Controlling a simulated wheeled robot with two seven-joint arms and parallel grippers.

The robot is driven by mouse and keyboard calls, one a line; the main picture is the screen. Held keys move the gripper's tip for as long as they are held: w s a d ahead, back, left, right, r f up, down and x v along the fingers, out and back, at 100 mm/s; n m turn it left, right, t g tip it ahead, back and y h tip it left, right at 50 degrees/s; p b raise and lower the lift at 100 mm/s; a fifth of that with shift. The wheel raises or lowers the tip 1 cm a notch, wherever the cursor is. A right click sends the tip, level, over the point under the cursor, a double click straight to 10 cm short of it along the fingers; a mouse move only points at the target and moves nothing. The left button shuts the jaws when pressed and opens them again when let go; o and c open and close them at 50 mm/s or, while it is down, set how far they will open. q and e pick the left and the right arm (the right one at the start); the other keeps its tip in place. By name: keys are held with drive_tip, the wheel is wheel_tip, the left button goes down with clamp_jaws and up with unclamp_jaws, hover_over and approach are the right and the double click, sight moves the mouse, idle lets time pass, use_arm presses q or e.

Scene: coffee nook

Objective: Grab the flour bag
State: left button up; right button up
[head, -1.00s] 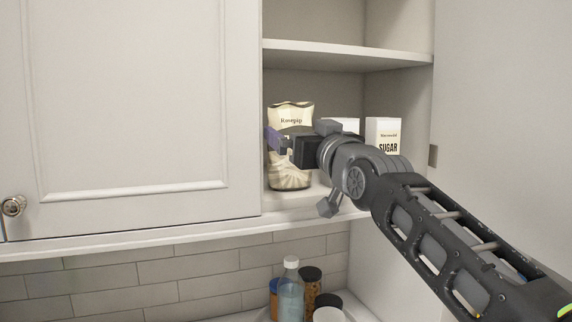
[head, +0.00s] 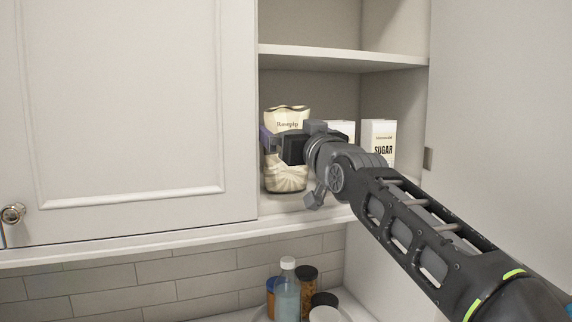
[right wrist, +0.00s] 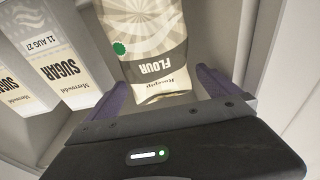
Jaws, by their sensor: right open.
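The flour bag (head: 287,179) is cream and brown and stands upright on the lower shelf of the open cabinet, at its left side. My right gripper (head: 270,143) reaches in from the right and hides the middle of the bag in the head view. In the right wrist view the bag (right wrist: 150,45) shows upside down with the word FLOUR readable. The open purple fingers of the right gripper (right wrist: 160,92) lie to either side of the bag's top end. I cannot tell whether they touch it. My left gripper is not in view.
A sugar box (head: 379,142) and another white box (head: 343,128) stand to the right of the bag. A shelf (head: 340,59) is above, and a closed cabinet door (head: 130,110) is to the left. Bottles and jars, including a clear bottle (head: 287,293), stand on the counter below.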

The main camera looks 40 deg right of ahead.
sight(288, 124)
drive_tip(key=p+x, duration=0.1)
drive_tip(key=x, duration=0.2)
drive_tip(key=shift+w+d+r+p, duration=0.2)
drive_tip(key=shift+w+p, duration=0.15)
drive_tip(key=shift+c, duration=0.2)
drive_tip(key=c, duration=1.8)
drive_tip(key=shift+s+r, duration=0.1)
drive_tip(key=shift+r, duration=0.1)
drive_tip(key=shift+c, duration=0.5)
drive_tip(key=shift+r, duration=0.15)
